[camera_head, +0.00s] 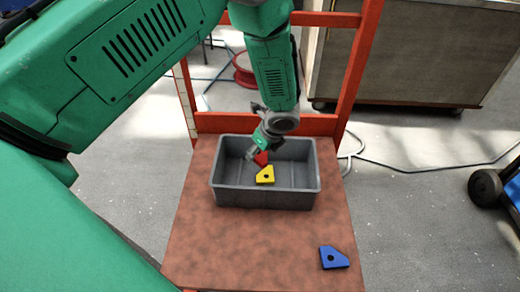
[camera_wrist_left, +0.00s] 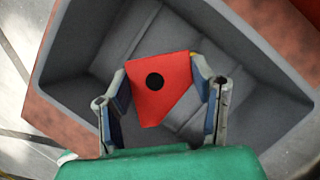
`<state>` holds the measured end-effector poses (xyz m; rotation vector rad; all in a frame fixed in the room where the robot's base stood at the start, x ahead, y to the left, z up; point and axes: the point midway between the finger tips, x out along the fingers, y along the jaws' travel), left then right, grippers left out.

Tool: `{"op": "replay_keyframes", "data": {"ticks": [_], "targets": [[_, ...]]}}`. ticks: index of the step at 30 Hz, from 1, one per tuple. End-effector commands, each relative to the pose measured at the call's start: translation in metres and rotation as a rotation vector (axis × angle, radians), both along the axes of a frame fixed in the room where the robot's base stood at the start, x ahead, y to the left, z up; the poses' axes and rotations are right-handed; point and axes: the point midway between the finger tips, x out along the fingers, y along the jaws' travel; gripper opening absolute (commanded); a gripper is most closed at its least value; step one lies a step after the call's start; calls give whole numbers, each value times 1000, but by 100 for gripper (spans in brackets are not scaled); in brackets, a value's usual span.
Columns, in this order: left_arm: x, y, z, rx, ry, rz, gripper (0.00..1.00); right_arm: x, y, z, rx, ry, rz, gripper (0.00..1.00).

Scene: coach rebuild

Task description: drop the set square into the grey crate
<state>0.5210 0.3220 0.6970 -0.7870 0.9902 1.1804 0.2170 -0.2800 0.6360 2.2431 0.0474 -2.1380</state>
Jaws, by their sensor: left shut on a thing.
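My left gripper (camera_head: 257,152) is over the grey crate (camera_head: 264,199), pointing down. It is shut on a red set square, a flat plate with one slanted corner and a dark round hole. The red set square (camera_head: 261,158) is partly hidden by the fingers in the head view. In the left wrist view the red set square (camera_wrist_left: 174,98) sits between both fingers (camera_wrist_left: 160,82), with the crate's interior (camera_wrist_left: 130,50) behind it. A yellow plate of similar shape (camera_head: 265,175) shows inside the crate. My right gripper is not in view.
The crate stands on a reddish-brown table (camera_head: 240,245) with a red frame behind it. A blue plate with a hole (camera_head: 333,258) lies at the table's front right. A wheeled cabinet (camera_head: 410,60) stands behind.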

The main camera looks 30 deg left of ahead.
Motion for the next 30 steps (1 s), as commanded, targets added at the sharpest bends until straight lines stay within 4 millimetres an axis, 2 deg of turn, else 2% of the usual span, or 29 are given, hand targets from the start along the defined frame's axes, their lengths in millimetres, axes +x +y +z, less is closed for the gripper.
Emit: {"op": "replay_keyframes", "data": {"ticks": [2, 10, 11, 12, 13, 23, 26, 30], "targets": [[0, 0, -7, 0, -1, 0, 19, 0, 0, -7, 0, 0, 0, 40], [1, 0, -6, 0, -1, 0, 19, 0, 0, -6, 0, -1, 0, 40], [1, 0, -6, 0, -1, 0, 58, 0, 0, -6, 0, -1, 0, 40], [1, 0, -6, 0, -1, 0, 72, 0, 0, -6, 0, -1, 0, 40], [1, 0, -6, 0, -1, 0, 75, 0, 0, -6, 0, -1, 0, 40], [0, -1, -5, 0, -1, 0, 75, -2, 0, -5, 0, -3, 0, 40], [1, -4, 3, 0, -2, 0, 75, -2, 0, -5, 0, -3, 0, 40], [-1, -14, 27, -1, -5, -2, 75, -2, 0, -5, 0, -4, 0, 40]]}}
